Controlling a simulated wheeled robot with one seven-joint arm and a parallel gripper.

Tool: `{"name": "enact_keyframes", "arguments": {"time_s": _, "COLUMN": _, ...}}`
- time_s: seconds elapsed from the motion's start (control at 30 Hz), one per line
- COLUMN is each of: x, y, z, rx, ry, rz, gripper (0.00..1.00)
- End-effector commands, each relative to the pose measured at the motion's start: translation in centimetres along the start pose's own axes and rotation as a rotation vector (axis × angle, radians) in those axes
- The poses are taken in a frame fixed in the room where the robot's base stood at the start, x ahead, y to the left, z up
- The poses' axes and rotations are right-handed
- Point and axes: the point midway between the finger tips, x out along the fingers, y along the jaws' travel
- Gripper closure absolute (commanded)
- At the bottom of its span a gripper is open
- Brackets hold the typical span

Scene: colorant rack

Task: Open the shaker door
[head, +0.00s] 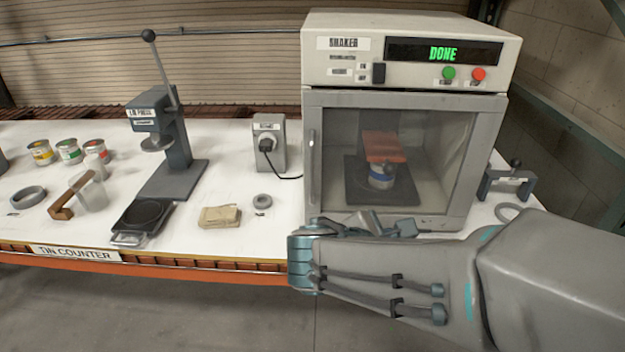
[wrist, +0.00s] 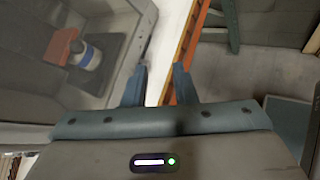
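The shaker (head: 410,50) stands on the right part of the counter, with a green DONE on its display. Its glass door (head: 440,150) is closed, and a vertical handle (head: 312,155) runs along the door's left side. A tin (head: 381,177) under a reddish clamp shows behind the glass, and in the wrist view (wrist: 88,55). My gripper (wrist: 159,80) is open and empty, its two fingers apart beside the shaker front. In the head view my gripper (head: 303,258) is below and in front of the door, apart from the handle; its fingertips are unclear there.
A small grey stand (head: 507,182) is right of the shaker. Floor in front is clear.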

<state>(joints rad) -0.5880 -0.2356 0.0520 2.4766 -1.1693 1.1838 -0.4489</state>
Motion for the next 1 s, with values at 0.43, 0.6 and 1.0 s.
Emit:
{"name": "enact_keyframes", "arguments": {"time_s": 0.43, "x": -9.6, "y": 10.4, "z": -9.3, "rx": -0.661, "ry": -0.314, "rz": 0.692, "gripper": 0.75}}
{"name": "enact_keyframes", "arguments": {"time_s": 0.6, "x": -10.2, "y": 11.4, "z": -9.8, "rx": -0.693, "ry": -0.341, "rz": 0.738, "gripper": 0.75}}
{"name": "enact_keyframes", "arguments": {"time_s": 1.0, "x": -4.8, "y": 16.8, "z": -9.3, "rx": -0.692, "ry": -0.340, "rz": 0.732, "gripper": 0.75}}
